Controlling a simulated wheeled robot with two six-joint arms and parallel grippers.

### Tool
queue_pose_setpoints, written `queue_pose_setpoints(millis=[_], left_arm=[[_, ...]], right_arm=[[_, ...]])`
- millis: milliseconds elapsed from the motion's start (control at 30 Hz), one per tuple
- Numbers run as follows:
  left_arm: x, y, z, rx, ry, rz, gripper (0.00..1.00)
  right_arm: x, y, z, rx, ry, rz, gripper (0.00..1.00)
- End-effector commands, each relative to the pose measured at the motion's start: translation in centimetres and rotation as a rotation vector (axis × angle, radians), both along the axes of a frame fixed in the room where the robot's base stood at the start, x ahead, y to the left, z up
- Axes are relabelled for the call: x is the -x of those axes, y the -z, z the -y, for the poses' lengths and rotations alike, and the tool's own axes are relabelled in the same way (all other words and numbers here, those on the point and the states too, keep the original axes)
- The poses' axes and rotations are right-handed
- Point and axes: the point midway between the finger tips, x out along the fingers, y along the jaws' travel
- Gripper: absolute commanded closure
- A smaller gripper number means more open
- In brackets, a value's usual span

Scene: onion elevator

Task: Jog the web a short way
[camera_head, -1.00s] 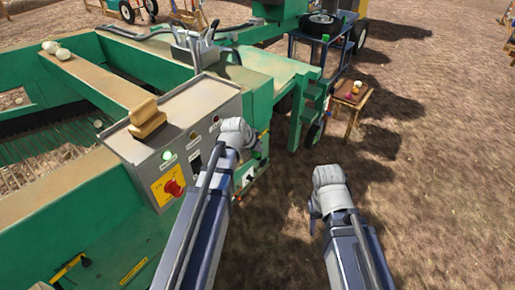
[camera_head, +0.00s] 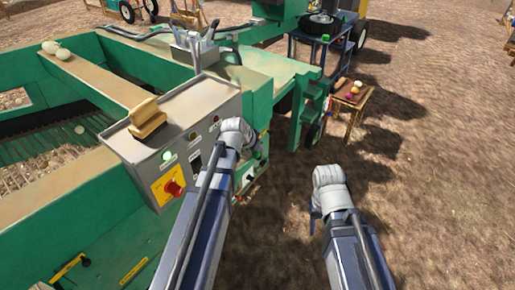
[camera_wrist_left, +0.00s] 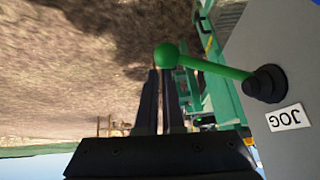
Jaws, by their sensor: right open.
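The green jog lever (camera_wrist_left: 205,65) with its ball knob sticks out of a grey control box (camera_head: 178,128), beside an upside-down JOG label (camera_wrist_left: 287,117) in the left wrist view. My left gripper (camera_wrist_left: 160,70) has its two dark fingers close together, tips at the knob; whether they touch it is unclear. In the head view its wrist (camera_head: 237,133) is at the box's right side, with the fingers mostly hidden. The slatted web (camera_head: 45,145) lies at the left with soil and a pale onion (camera_head: 79,129). My right gripper (camera_head: 315,215) hangs open and empty over the ground.
A red stop knob (camera_head: 173,187) and a lit green lamp (camera_head: 167,155) are on the box face. Two onions (camera_head: 55,49) rest on the beam.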

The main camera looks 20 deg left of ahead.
Motion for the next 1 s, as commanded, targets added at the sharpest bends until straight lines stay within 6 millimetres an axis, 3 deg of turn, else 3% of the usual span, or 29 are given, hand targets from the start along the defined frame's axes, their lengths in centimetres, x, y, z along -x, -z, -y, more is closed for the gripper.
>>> queue_pose_setpoints(millis=[267,467,767,1000], left_arm=[[0.3,0.2,0.0,-0.002,0.002,-0.013,1.00],[0.2,-0.7,0.3,-0.001,0.002,-0.011,1.00],[-0.1,-4.6,1.3,-0.001,0.001,-0.001,1.00],[2.9,-8.4,1.4,-0.001,-0.002,0.000,1.00]], right_arm=[[0.0,0.1,0.0,0.000,0.000,0.000,0.50],[0.0,-0.9,0.0,0.000,0.000,0.000,0.50],[0.0,-4.6,0.0,0.000,0.000,0.000,0.50],[0.0,-8.4,0.0,0.000,0.000,0.000,0.50]])
